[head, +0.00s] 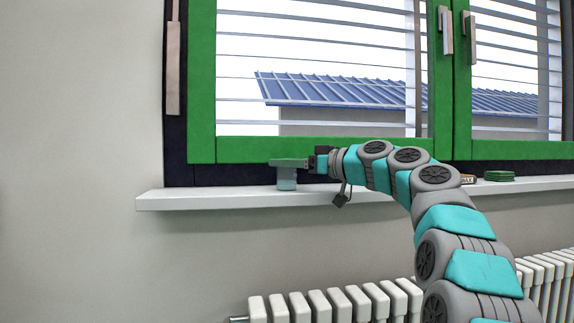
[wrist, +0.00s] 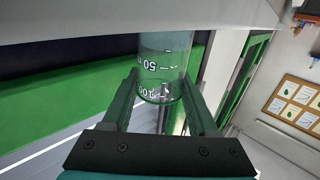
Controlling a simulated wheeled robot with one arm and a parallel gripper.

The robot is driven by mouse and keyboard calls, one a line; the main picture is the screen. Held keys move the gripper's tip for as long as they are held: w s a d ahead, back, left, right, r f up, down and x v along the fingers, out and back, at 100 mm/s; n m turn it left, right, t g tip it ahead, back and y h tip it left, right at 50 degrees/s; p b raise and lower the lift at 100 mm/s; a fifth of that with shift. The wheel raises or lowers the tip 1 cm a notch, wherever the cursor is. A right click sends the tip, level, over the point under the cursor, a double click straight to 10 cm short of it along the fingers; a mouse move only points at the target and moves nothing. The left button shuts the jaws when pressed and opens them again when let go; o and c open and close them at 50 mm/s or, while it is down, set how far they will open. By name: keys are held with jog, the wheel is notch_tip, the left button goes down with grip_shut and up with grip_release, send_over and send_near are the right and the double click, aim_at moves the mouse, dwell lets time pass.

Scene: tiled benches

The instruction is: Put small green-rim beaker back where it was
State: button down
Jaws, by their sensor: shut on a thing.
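The small beaker (head: 287,182) is a clear, bluish glass with white markings. It stands upright at the left part of the white window sill (head: 165,202), its base at sill level; I cannot tell whether it touches. In the wrist view the beaker (wrist: 165,62) is between the two fingers, with its graduations upside down. My gripper (head: 288,162) reaches in from the right and is shut on the beaker's upper part; it also shows in the wrist view (wrist: 163,88). The fingers look green, so the rim colour is hard to make out.
A green round item (head: 498,176) and a small labelled item (head: 468,179) are on the sill further right, past my arm. The green window frame (head: 300,150) rises close behind the beaker. A white radiator (head: 330,305) is below. The sill's left end is clear.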

jog(key=shift+f, duration=0.15)
jog(key=shift+c, duration=0.9)
grip_release()
jog(key=shift+r, duration=0.2)
jog(key=shift+s+d+f, duration=0.1)
jog(key=shift+s+d, duration=0.05)
jog(key=shift+d, duration=0.1)
jog(key=b+v, duration=0.2)
jog(key=v, duration=0.9)
jog(key=shift+d, duration=0.2)
